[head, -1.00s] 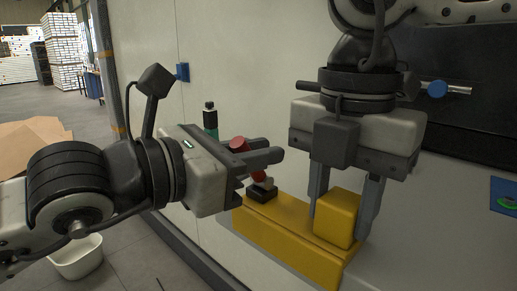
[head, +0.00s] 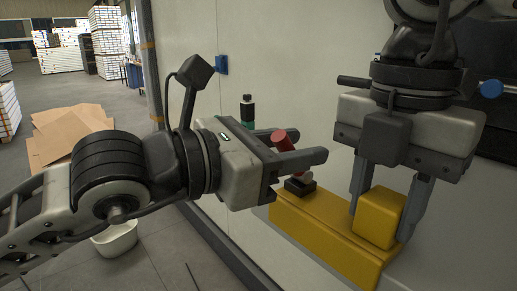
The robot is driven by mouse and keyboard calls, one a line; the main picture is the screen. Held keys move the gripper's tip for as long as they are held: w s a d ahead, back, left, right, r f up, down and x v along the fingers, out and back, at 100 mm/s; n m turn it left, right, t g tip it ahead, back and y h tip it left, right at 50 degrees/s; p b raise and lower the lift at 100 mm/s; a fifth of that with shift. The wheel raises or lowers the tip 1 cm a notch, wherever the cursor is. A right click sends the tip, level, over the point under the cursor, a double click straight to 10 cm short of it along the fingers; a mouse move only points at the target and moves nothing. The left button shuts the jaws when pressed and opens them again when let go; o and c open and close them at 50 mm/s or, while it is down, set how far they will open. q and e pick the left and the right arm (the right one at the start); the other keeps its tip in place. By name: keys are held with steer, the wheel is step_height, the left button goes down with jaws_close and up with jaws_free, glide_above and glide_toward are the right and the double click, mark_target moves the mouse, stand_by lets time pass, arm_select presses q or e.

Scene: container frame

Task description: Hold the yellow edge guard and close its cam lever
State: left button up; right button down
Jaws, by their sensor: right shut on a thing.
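The yellow edge guard (head: 325,238) lies along the base of the light wall panel. My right gripper (head: 382,228) points down and is shut on the guard's raised yellow block (head: 378,215), one finger on each side. The cam lever (head: 286,141) is red and stands up, tilted to the left, from a small black base (head: 299,187) on the guard's left end. My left gripper (head: 311,147) reaches in from the left with its fingers apart, the lever's red part between or just behind them. Whether a finger touches the lever cannot be told.
A green and black bottle-like item (head: 247,112) stands behind the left gripper. A blue fitting (head: 221,65) is on the wall. A white tub (head: 115,239) and flattened cardboard (head: 68,130) lie on the floor at left.

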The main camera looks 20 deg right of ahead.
arm_select(q)
steer(key=f+v, duration=0.1)
steer(key=v, duration=1)
steer(key=shift+r, duration=0.45)
steer(key=shift+a, duration=0.15)
arm_select(e)
steer(key=c, duration=0.8)
jaws_free()
step_height(320, 180, up, 12)
steer(key=shift+r, duration=0.1)
